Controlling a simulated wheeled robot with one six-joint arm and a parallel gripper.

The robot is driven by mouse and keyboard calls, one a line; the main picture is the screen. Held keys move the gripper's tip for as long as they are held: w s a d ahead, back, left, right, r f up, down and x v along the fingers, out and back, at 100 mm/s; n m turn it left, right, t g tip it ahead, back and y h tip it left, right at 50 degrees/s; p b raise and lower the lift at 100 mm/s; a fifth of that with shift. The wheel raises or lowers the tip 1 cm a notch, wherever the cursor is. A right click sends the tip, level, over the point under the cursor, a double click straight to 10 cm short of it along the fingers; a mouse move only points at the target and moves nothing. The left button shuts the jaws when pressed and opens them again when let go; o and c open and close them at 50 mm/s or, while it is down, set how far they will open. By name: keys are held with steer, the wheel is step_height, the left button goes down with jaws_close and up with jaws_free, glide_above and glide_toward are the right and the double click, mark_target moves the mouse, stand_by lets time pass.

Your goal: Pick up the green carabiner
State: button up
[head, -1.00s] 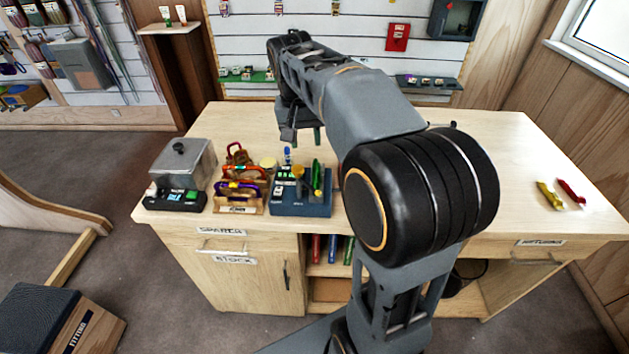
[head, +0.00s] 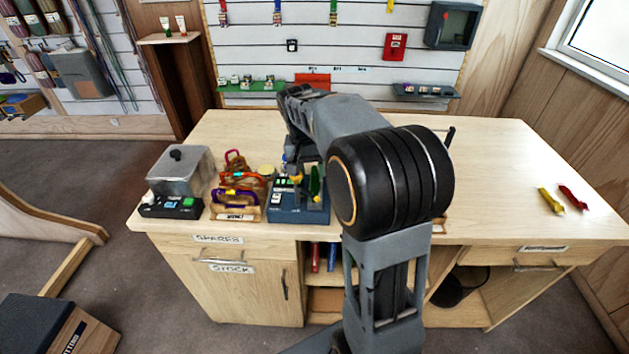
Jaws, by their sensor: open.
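A green, narrow upright item (head: 315,183) stands in the blue-grey tray (head: 298,215) near the front of the workbench. It may be the green carabiner, but its shape is too small to tell. My gripper (head: 299,170) is open, low over the back of this tray and close to the green item. My arm and the tray's contents partly hide its fingertips, and I cannot tell whether they touch anything. A wooden rack (head: 236,214) left of the tray holds a purple carabiner (head: 236,196) and red ones (head: 236,157).
Yellow (head: 549,200) and red (head: 573,198) items lie at the right. The bench top (head: 500,160) is clear between my arm and these.

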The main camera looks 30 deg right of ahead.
mark_target(313, 174)
steer(key=shift+s+d+f, duration=0.1)
steer(key=shift+d+f, duration=0.1)
steer(key=shift+f, duration=0.8)
steer(key=shift+d+f, duration=0.15)
steer(key=shift+f, duration=0.85)
jaws_close()
